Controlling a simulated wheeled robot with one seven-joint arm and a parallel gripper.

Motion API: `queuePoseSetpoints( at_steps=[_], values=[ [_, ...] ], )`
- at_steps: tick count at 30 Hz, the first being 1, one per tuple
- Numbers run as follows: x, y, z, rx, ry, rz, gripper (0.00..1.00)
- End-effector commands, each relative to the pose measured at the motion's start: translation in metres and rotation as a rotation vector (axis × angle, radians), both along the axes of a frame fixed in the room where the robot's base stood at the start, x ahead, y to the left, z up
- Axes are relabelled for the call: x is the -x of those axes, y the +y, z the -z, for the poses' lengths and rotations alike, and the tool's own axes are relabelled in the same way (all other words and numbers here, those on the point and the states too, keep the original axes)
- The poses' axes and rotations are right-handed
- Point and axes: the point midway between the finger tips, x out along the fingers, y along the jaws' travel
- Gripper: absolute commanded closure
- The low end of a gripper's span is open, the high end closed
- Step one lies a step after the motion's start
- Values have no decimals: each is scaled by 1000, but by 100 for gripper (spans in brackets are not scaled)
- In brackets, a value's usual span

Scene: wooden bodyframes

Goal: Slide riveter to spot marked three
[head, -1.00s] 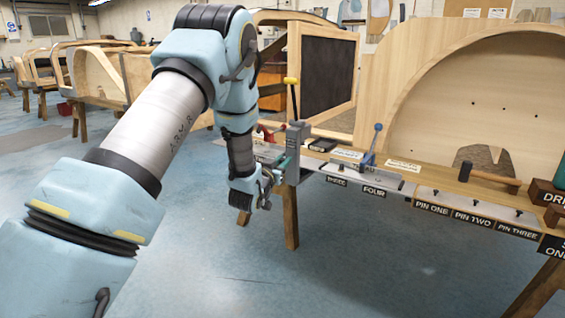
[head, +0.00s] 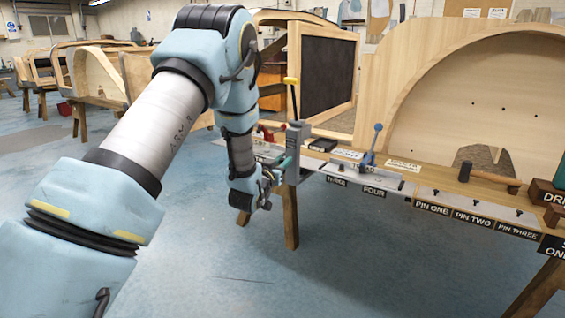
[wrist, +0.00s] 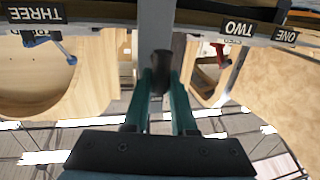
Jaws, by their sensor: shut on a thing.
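The riveter (head: 298,138) is a grey upright post with a tall lever topped by a yellow grip. It stands upright at the bench's front edge, just left of the THREE label (head: 337,181). In the wrist view, turned upside down, its grey post (wrist: 155,30) lies between the THREE label (wrist: 35,13) and the TWO label (wrist: 239,28). My gripper (head: 283,162) reaches it from the front left. Its teal fingers (wrist: 161,92) are shut on the riveter's dark round handle (wrist: 162,72). The riveter's foot is hidden.
A blue-handled lever clamp (head: 371,145) stands behind the FOUR label (head: 374,191). A red clamp (wrist: 220,54) shows near TWO. A hammer (head: 488,177) and the pin plate (head: 476,207) lie farther right. The floor before the bench is clear.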

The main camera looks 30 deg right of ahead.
Motion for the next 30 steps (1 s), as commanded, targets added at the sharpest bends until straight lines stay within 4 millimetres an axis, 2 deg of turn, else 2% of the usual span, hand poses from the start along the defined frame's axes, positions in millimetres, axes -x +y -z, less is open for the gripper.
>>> queuePoseSetpoints(
  at_steps=[5, 8, 21, 27, 30],
  values=[
    [5, -3, 1, 1, 0, 1, 100],
    [17, -10, 1, 2, 1, 4, 100],
    [103, -57, 2, 2, -1, 5, 100],
    [126, -70, 1, 2, -1, 3, 100],
    [130, -72, 0, 1, 0, 2, 100]
  ],
)
